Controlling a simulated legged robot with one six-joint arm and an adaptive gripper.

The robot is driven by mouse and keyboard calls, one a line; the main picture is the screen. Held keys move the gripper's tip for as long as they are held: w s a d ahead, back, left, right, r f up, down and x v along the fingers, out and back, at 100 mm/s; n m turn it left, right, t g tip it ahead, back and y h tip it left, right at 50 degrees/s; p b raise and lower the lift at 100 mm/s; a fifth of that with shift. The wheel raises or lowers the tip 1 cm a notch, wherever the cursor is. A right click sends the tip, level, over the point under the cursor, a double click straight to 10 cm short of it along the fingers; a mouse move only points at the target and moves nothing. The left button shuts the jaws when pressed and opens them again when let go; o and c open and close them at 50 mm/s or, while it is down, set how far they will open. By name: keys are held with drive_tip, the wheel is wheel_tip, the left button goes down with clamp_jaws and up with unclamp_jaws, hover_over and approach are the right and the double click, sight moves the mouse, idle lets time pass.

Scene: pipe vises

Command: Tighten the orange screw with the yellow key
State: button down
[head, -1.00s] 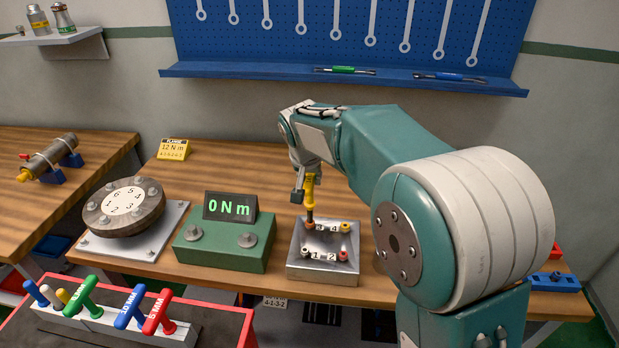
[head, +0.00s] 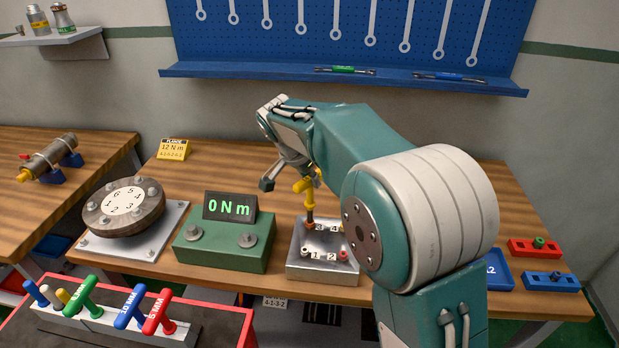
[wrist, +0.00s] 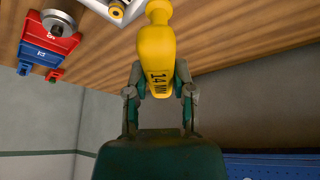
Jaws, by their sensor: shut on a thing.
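The yellow key (head: 308,185) stands nearly upright, its dark shaft reaching down to the orange screw (head: 309,225) beside the number 3 on the metal block (head: 318,270). The tip appears to be on the screw; how deep it sits cannot be told. My gripper (head: 288,178) is shut on the key's handle, with one finger showing to its left. In the wrist view, the two fingers of my gripper (wrist: 160,82) flank the yellow handle (wrist: 157,55), which bears a label starting with 14. A corner of the block shows at the top. My arm hides the block's right side.
A green box (head: 225,250) with a display reading 0 N m stands left of the block. A round flange (head: 123,208) lies farther left. A rack of T-handled keys (head: 105,325) is at the front left. Red (head: 530,249) and blue (head: 550,281) holders sit at the right.

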drive_tip(key=m+g, duration=0.1)
drive_tip(key=m, duration=0.1)
drive_tip(key=m+h, duration=0.1)
drive_tip(key=m, duration=0.1)
drive_tip(key=shift+s+f+m+g, duration=0.1)
drive_tip(key=shift+f+m+g, duration=0.1)
drive_tip(key=shift+m+g, duration=0.2)
drive_tip(key=shift+m, duration=0.4)
drive_tip(key=m+g, duration=0.2)
drive_tip(key=m, duration=0.3)
drive_tip(key=shift+m+g, duration=0.3)
drive_tip(key=shift+m, duration=0.3)
drive_tip(key=shift+n, duration=0.5)
